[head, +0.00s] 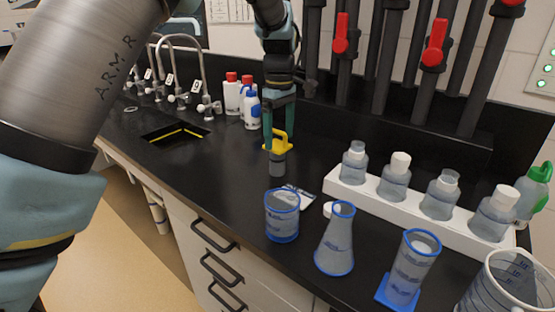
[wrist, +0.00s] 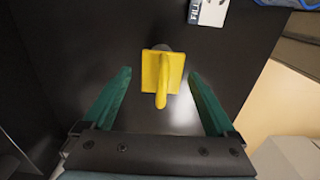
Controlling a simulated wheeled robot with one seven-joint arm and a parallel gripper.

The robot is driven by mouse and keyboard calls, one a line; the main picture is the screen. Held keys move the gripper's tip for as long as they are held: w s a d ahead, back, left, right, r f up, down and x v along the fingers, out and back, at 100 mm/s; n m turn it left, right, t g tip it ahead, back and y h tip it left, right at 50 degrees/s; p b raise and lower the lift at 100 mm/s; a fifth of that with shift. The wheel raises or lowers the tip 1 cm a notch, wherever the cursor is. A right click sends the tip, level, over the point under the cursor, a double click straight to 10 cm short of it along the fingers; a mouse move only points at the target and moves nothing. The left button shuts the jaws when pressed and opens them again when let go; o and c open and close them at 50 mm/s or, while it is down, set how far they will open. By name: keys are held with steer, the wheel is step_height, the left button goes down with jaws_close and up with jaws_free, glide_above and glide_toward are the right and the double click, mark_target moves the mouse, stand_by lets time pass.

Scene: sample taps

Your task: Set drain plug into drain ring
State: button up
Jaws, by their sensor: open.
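The drain plug has a yellow handle and flange (head: 280,143) over a grey cylindrical body (head: 277,165). It stands on the black counter in the head view. In the wrist view the yellow handle of the drain plug (wrist: 162,75) lies ahead of and between the green fingers. My gripper (head: 280,128) is open with its fingers apart, and a gap shows on both sides of the handle; my gripper (wrist: 160,95) also shows in the wrist view. A dark rectangular sink opening with yellow marks (head: 176,134) is at the left. I cannot make out a drain ring.
A beaker (head: 282,215), flask (head: 337,240) and cylinder (head: 408,268) stand in front. A white rack (head: 375,190) holds several bottles. Counter between plug and sink is clear.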

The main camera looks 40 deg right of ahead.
mark_target(277, 145)
steer(key=shift+w+a+f+p, duration=0.1)
steer(key=shift+f+p, duration=0.25)
steer(key=shift+f, duration=0.8)
steer(key=shift+w+a+f+p, duration=0.1)
steer(key=shift+f+p, duration=0.25)
steer(key=shift+f, duration=0.75)
jaws_close()
